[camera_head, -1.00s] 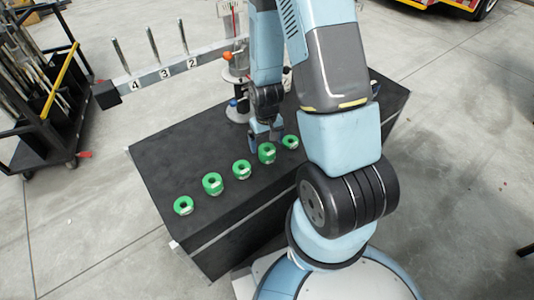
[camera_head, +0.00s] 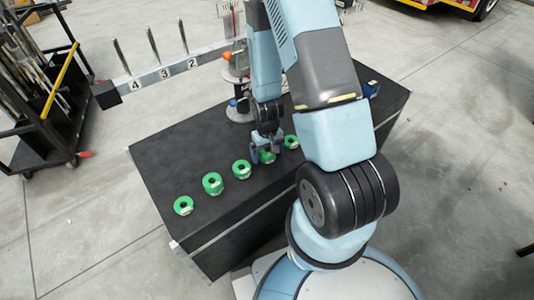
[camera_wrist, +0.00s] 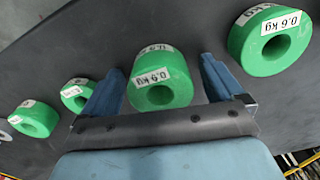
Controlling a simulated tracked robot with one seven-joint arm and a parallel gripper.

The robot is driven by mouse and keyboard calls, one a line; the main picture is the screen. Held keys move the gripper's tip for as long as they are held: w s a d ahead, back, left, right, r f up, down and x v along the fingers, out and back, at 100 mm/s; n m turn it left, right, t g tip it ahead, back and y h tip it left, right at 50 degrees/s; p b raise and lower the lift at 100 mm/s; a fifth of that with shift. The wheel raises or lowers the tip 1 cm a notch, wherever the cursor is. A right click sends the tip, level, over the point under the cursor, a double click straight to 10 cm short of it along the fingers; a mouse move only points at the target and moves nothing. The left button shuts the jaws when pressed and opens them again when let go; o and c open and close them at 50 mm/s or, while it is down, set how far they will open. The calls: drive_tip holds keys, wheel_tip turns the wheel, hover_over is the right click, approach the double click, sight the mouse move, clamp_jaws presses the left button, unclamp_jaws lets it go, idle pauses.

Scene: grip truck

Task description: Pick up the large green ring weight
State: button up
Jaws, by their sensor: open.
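Several green ring weights stand in a slanting row on the black table (camera_head: 160,150). My gripper (camera_head: 266,148) is open over the second ring from the right (camera_head: 267,158), partly hiding it in the head view. In the wrist view this thick ring (camera_wrist: 160,92) sits between the two spread fingers of my gripper (camera_wrist: 160,74), with a gap on each side. Another ring (camera_wrist: 269,42), labelled 0.6 kg, lies right of the fingers; two smaller-looking rings (camera_wrist: 76,94) (camera_wrist: 36,119) lie left. I cannot tell from these views which ring is largest.
A metal bar with upright pegs (camera_head: 165,73), numbered 4, 3 and 2, runs behind the table. An apparatus with an orange knob (camera_head: 237,100) stands at the table's back. A blue object (camera_head: 371,90) is at the far right. A black cart (camera_head: 45,100) stands left.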

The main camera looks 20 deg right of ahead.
drive_tip(key=shift+c, duration=0.2)
drive_tip(key=c, duration=1.2)
drive_tip(key=shift+r, duration=0.1)
drive_tip(key=shift+c, duration=0.2)
